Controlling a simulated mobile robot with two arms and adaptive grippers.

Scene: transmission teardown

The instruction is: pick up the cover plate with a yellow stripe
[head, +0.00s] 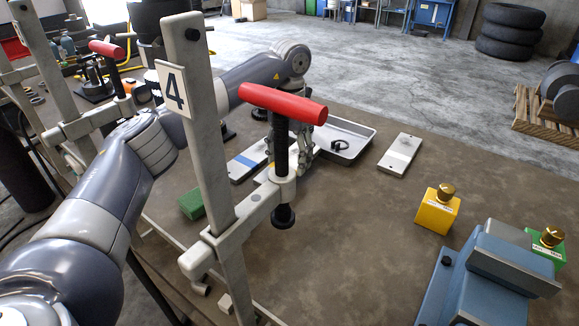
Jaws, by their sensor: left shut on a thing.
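My left gripper (304,146) points down over the workbench, partly hidden behind the red-handled clamp. A grey cover plate with a blue stripe (243,164) lies just left of the gripper. Another grey plate with a pale stripe and a small knob (400,153) lies apart to the right. My right gripper is not in view.
The clamp (285,105) and its upright marked 4 (195,120) stand in front. A metal tray (345,140) holds a dark ring. A green block (192,204), a yellow block (438,212) and a blue vise (490,275) stand around. The bench's middle is clear.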

